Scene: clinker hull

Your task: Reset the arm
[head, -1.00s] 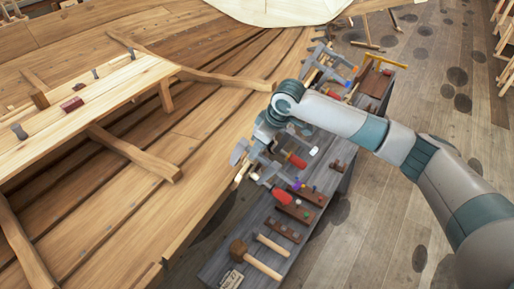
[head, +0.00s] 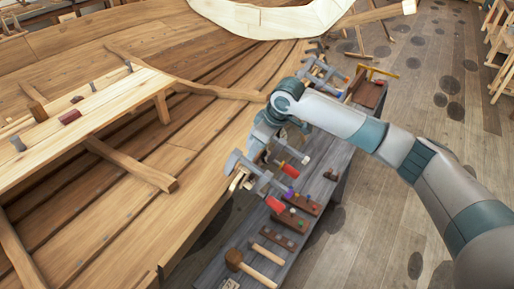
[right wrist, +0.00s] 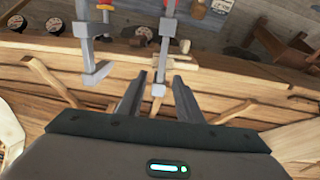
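My right arm comes in from the right in the head view, and its gripper (head: 257,150) hangs over the hull's edge, mostly hidden behind my own wrist. In the right wrist view the two dark fingers (right wrist: 158,97) stand apart with nothing seen held between them. A grey bar clamp (right wrist: 163,50) shows beyond the fingers, in line with the gap. A second grey clamp (right wrist: 86,45) stands to its left. In the head view clamps with red handles (head: 275,204) are at the hull's edge, close to my gripper. My left gripper is not in view.
The planked hull (head: 200,135) fills the left, with a pale plank (head: 85,108) on it. A grey bench (head: 325,222) along its edge holds a wooden mallet (head: 248,268), brown blocks (head: 290,221) and more tools. The floor (head: 385,215) right of the bench is clear.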

